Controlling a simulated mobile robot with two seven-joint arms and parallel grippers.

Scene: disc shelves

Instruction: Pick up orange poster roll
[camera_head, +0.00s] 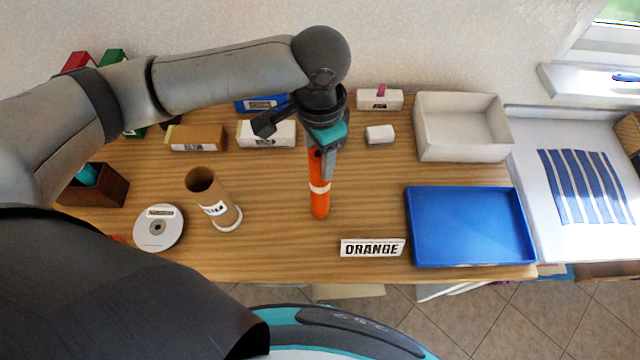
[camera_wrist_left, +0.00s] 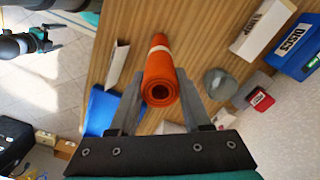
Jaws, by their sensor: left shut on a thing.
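The orange poster roll (camera_head: 319,200) has a white band and stands roughly upright over the middle of the table. My left gripper (camera_head: 321,150) reaches down from above and is shut on its upper part. In the left wrist view the roll (camera_wrist_left: 160,72) shows its hollow end between the two grey fingers (camera_wrist_left: 158,105). I cannot tell whether its lower end touches the table. A white sign reading "ORANGE" (camera_head: 372,248) stands at the front edge. My right gripper (camera_wrist_left: 48,36) shows small in the left wrist view, apart from the table, with its fingers spread and empty.
A blue tray (camera_head: 470,228) lies to the right and a white bin (camera_head: 463,125) stands behind it. A brown cardboard tube (camera_head: 222,200) and a disc (camera_head: 158,229) are on the left. Small boxes (camera_head: 266,134) line the back. The table around the roll is clear.

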